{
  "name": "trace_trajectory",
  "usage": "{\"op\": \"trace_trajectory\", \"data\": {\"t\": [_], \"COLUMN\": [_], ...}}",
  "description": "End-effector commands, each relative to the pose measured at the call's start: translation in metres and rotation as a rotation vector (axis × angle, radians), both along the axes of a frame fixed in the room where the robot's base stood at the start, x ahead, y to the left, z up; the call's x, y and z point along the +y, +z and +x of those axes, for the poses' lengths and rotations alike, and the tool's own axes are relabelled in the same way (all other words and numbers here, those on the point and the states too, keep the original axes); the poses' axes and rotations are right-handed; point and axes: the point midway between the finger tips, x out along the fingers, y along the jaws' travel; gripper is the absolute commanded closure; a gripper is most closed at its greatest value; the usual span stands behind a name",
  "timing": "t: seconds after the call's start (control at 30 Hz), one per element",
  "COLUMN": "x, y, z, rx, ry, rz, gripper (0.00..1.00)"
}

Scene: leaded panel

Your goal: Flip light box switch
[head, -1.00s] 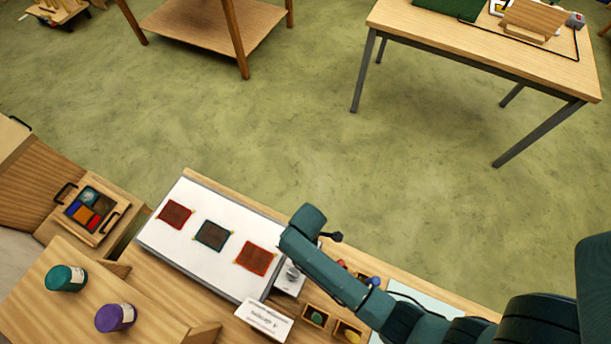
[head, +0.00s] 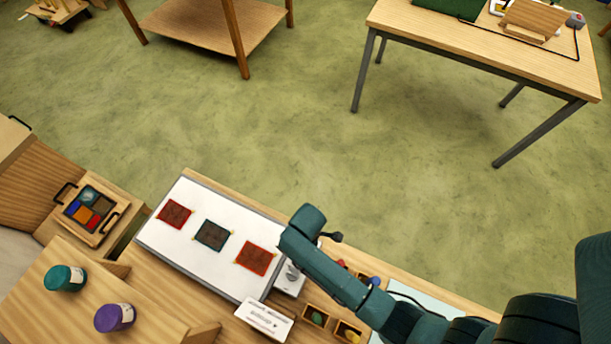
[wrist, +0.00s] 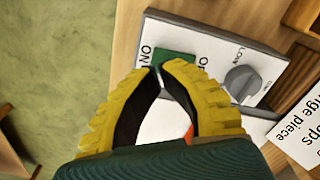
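The light box (head: 190,243) is a flat white panel on the bench in the head view. Its grey control plate (head: 290,284) sits at its right end, partly hidden by my arm. In the wrist view the control plate (wrist: 208,38) carries a green rocker switch (wrist: 177,63) between the letters ON and a partly hidden OFF. A grey round knob (wrist: 242,82) is right of the switch. My gripper (wrist: 161,67) has yellow fingers with their tips together over the lower edge of the switch, near the ON side. I cannot tell whether they touch it. Nothing shows between the tips.
A white printed card (head: 265,320) stands in front of the control plate. Small wooden bins (head: 316,316) are to its right. Teal (head: 65,278) and purple (head: 115,317) jars stand at the left.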

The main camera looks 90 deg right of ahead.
Motion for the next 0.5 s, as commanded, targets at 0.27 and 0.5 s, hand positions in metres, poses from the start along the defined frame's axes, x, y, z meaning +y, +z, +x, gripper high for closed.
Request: {"op": "trace_trajectory", "data": {"t": [0.27,0.5], "x": [0.0,0.0], "y": [-0.0049,-0.0085], "z": [0.0001,0.0], "rx": [0.0,0.0], "ry": [0.0,0.0], "rz": [0.0,0.0], "gripper": [1.0,1.0]}}
